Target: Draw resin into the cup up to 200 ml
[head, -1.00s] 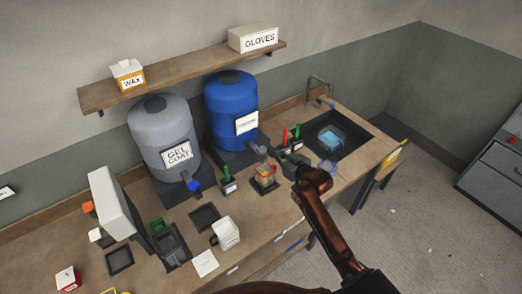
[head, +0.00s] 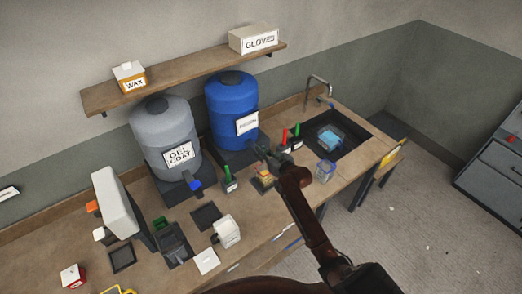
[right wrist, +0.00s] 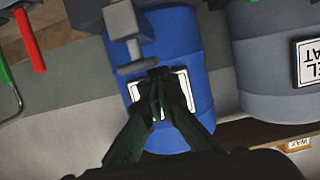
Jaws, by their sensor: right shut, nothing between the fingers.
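The blue drum (head: 232,100) stands on the bench against the wall with a white label, too small to read. Its tap (head: 258,148) points out to the front right; the grey tap (right wrist: 130,35) also shows in the right wrist view. A cup with amber contents (head: 264,179) stands below the tap, partly hidden by my right arm; its level cannot be read. My right gripper (head: 273,162) is shut and empty close to the tap. In the right wrist view its fingertips (right wrist: 157,75) are together beside the tap, in front of the label. My left gripper is out of view.
A grey gel coat drum (head: 165,135) stands left of the blue one. Red and green-handled tools (head: 291,135) stand right of the tap. A clear cup (head: 325,171) stands near the sink (head: 352,130). A white jug (head: 228,232) and dark trays are at the front.

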